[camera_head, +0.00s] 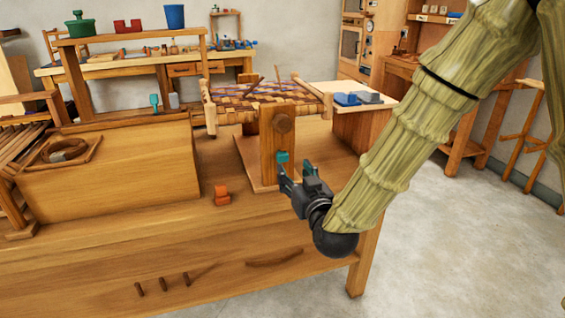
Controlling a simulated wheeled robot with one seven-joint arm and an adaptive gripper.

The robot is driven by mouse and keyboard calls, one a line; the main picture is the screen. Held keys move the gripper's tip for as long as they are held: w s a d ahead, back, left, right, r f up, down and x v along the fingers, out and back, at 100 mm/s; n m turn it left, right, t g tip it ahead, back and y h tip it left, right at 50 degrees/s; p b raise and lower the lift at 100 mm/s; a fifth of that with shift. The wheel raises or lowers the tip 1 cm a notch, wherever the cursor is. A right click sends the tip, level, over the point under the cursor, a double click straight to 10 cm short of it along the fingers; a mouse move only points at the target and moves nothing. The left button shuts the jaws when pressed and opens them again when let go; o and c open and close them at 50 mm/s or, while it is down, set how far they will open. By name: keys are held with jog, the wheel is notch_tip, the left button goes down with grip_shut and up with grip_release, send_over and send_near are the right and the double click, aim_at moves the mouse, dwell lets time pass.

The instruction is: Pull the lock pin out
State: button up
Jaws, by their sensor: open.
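An upright wooden post (268,150) stands on a wooden base plate at the right part of the bench and has a round wooden knob (284,124) near its top. A small teal piece (282,157), probably the lock pin's head, shows low on the post's right face. My gripper (296,172) is open just below and right of the teal piece, with its fingers pointing up toward the post. I cannot tell whether a finger touches the piece. The pin's shaft is not visible.
A woven seat frame (262,92) lies behind the post. A small orange block (221,196) sits on the wooden bench (120,240) left of my gripper. A large wooden box (115,170) fills the bench's left side. A blue item (346,99) lies on the pale board behind.

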aim_at(284, 157)
jog(key=x, duration=1)
jog(key=shift+w+a, duration=0.1)
jog(key=shift+w, duration=0.25)
